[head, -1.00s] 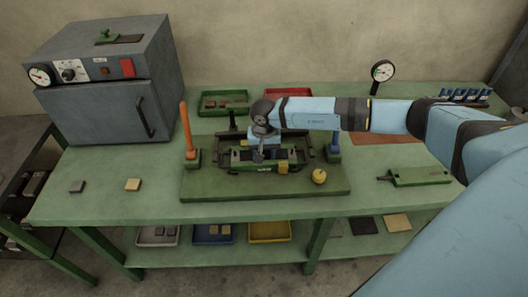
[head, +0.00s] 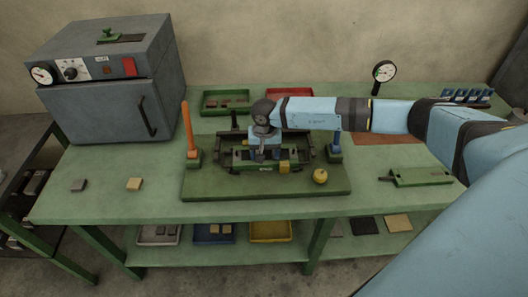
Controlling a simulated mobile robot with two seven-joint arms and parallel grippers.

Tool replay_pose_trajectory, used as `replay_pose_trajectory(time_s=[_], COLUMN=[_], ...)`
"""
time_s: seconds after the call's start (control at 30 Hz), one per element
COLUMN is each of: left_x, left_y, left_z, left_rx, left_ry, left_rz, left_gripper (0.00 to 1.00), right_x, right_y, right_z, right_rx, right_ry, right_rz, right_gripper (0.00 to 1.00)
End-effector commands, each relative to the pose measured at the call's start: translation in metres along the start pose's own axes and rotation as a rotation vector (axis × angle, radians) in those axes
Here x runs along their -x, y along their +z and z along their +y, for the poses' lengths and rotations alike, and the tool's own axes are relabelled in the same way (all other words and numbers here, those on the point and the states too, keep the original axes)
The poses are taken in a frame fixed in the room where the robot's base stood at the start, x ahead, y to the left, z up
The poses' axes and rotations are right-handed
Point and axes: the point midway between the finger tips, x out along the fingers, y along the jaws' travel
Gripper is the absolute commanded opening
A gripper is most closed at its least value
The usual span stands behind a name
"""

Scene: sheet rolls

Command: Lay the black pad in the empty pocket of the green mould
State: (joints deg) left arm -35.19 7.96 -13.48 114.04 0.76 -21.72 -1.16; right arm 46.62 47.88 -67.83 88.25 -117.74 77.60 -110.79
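The green mould (head: 240,165) sits in a dark frame on a green base plate (head: 215,189) in the middle of the bench. My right gripper (head: 263,156) points down over the middle of the mould, and its wrist hides part of it. The fingers are too small and dark to show whether they hold anything. I cannot make out the pockets or a black pad in the mould. A dark grey pad (head: 78,185) lies on the bench at the left, beside a tan pad (head: 134,184). My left gripper is not in view.
An orange-handled post (head: 189,128) and a blue post (head: 336,143) flank the mould. A yellow knob (head: 320,176) stands at the plate's front right. A grey oven (head: 110,90) is back left. Green (head: 226,102) and red (head: 290,95) trays are behind. The front-left bench is mostly clear.

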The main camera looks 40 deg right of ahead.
Motion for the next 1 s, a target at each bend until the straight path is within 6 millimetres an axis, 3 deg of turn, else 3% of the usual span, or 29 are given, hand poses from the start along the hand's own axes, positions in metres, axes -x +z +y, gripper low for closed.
replay_pose_trajectory(time_s=[0.37, 0.47, 0.87, 1.0], left_x=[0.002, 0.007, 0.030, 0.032], left_y=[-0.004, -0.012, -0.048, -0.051], left_z=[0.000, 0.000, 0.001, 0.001], left_rx=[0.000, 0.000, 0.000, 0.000], left_ry=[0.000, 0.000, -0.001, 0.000], left_rz=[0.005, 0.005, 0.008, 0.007], left_gripper=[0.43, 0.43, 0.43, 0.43], right_x=[-0.002, 0.009, 0.086, 0.076], right_y=[0.001, 0.001, 0.000, 0.031], right_z=[0.004, 0.004, 0.001, -0.007], right_rx=[-0.002, -0.002, 0.000, 0.094], right_ry=[0.011, 0.010, 0.002, 0.014], right_rz=[-0.005, -0.005, 0.000, 0.000], right_gripper=[0.73, 0.73, 0.73, 0.73])
